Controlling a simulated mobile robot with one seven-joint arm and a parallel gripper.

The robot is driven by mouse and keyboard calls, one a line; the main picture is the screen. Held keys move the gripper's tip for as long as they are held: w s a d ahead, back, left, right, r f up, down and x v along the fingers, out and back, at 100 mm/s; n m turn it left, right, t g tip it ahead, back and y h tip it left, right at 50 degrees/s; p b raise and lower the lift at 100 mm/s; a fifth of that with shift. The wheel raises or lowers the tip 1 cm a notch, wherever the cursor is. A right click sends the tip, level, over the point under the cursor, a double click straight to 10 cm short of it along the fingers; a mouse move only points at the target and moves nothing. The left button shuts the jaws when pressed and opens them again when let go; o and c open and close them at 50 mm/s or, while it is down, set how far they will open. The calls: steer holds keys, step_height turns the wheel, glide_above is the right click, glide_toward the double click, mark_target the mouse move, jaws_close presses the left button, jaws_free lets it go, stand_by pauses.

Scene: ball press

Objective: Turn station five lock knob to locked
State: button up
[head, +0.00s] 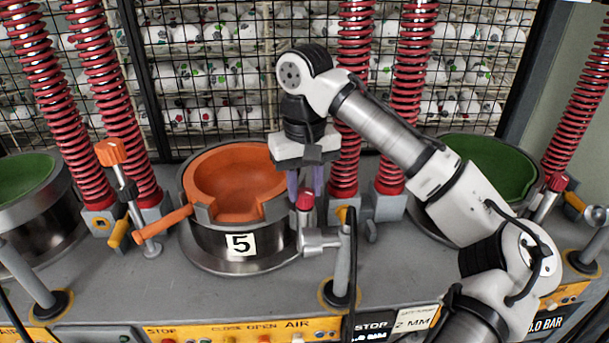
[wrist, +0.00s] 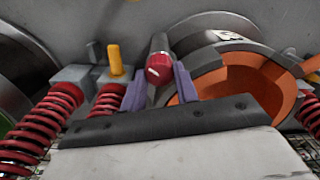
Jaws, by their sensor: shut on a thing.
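Station five is an orange-lined metal bowl (head: 239,245) with a "5" label; it also shows in the wrist view (wrist: 217,88). The lock knob (head: 305,199) is red-tipped on a grey metal post at the right side of the bowl. In the wrist view the red knob (wrist: 158,70) sits between two purple fingers. My gripper (head: 305,188) points down from above and is shut on the knob. The fingers partly hide the knob's sides. The knob's lock marking, if any, does not show.
An orange handle (head: 162,217) and an orange-topped lever (head: 112,152) stand left of the bowl. Red springs (head: 357,90) rise close behind my gripper. A grey lever post (head: 344,265) stands just right of the knob. A green-lined bowl (head: 488,165) is behind my arm.

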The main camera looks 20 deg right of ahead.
steer(key=shift+m+p, duration=0.55)
steer(key=shift+m, duration=0.25)
steer(key=o, duration=1)
